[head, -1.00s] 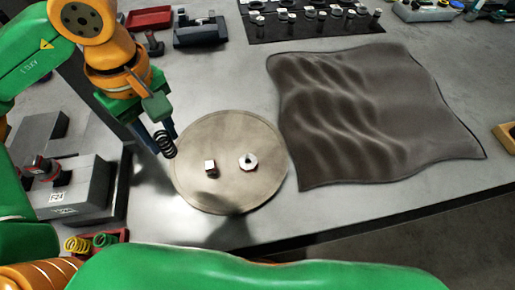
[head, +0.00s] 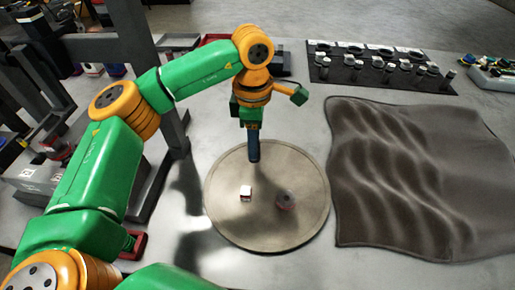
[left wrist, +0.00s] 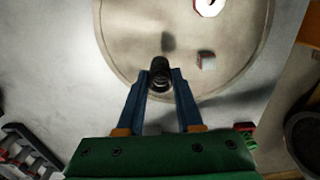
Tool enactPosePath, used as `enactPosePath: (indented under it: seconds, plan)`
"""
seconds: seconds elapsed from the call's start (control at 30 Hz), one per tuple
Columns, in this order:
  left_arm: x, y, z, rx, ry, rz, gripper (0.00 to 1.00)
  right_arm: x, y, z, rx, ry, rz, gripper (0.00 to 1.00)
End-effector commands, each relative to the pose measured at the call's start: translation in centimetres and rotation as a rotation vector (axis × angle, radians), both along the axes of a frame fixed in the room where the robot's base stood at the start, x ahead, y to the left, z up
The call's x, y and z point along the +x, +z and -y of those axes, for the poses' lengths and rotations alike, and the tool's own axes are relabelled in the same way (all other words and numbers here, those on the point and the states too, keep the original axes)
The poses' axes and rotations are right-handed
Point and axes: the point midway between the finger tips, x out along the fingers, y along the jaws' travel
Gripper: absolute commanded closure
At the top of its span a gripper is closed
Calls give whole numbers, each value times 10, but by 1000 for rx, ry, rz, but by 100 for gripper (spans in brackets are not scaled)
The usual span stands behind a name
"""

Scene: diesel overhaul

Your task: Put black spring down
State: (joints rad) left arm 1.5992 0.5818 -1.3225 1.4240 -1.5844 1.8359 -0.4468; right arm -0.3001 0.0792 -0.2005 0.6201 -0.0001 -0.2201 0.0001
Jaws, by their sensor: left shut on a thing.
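The black spring (left wrist: 160,74) shows in the left wrist view between the two blue fingers of my left gripper (left wrist: 160,80). The gripper is shut on it. In the head view my left gripper (head: 253,150) points down over the back part of the round plate (head: 232,225), and the spring cannot be made out there. A shadow on the plate lies apart from the spring in the wrist view, so the spring seems to be above the surface. My right gripper is in neither view.
A small red and white block (head: 246,193) and a ring-shaped part (head: 286,200) lie on the round plate. A wrinkled dark cloth (head: 420,180) lies to the right. A black mat (head: 350,75) with several small parts is at the back. A dark grey frame stands at the left.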

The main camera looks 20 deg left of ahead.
Motion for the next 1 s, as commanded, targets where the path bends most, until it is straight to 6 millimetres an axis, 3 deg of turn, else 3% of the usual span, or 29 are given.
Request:
enactPosePath:
  seconds: [0.23,0.57,0.6,0.7,1.0]
  plan:
    - [8,-38,3,2,0,-1,100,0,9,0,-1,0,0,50]
    - [9,-45,3,1,0,2,100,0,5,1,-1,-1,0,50]
    - [9,-46,3,1,0,2,62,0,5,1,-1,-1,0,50]
    - [8,-44,3,1,0,2,35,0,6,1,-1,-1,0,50]
    - [8,-42,3,1,0,2,35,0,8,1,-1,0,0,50]
